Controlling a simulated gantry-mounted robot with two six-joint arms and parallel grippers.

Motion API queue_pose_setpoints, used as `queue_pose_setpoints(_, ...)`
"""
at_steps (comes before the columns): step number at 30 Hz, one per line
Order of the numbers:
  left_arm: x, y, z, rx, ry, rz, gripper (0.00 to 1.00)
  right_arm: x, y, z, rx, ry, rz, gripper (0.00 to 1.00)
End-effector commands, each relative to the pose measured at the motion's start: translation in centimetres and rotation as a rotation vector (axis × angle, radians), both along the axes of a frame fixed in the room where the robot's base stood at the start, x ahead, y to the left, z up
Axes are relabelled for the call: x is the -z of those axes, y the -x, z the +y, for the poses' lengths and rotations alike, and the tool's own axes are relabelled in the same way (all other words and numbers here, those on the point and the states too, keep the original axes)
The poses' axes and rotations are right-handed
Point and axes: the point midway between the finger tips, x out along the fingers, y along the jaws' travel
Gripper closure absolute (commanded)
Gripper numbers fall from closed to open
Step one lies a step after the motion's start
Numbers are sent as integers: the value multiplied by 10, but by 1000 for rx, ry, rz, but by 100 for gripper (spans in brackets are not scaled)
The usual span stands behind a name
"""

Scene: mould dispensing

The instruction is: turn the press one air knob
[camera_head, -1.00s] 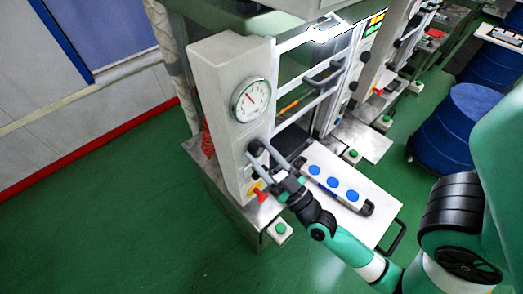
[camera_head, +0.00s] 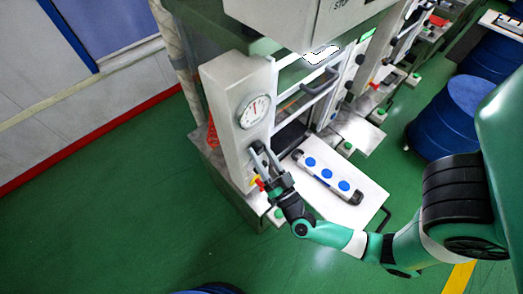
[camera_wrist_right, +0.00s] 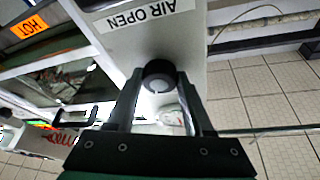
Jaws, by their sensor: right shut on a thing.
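The press one air knob (camera_wrist_right: 160,72) is a round black knob on the press's white front column (camera_head: 236,83). In the wrist view it sits just below an upside-down "AIR OPEN" label (camera_wrist_right: 152,15). My right gripper (camera_head: 262,155) reaches the column from below right. Its two fingers lie on either side of the knob and are shut on it. In the head view the fingers hide most of the knob. My left gripper is not in view.
A round gauge (camera_head: 254,111) sits above the knob. A red and yellow switch (camera_head: 257,183) is close below the gripper. A white tray (camera_head: 352,207) with a blue-dotted bar (camera_head: 328,172) juts out to the right. Blue drums (camera_head: 447,120) stand farther right.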

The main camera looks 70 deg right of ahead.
Motion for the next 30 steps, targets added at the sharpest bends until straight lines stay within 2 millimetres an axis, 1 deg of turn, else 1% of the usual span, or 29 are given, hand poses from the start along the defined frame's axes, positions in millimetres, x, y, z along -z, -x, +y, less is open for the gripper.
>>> queue_pose_setpoints(10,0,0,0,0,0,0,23,-1,0,0,2,0,-6,100)
queue_pose_setpoints(11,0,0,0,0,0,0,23,-1,0,0,2,0,-6,45)
queue_pose_setpoints(15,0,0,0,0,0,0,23,-1,0,0,1,-1,-4,19)
queue_pose_setpoints(16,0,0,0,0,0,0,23,-1,0,0,1,-1,-4,18)
queue_pose_setpoints(26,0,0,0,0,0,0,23,1,2,3,-3,-2,-1,18)
queue_pose_setpoints(30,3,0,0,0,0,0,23,9,15,15,-8,-2,0,18)
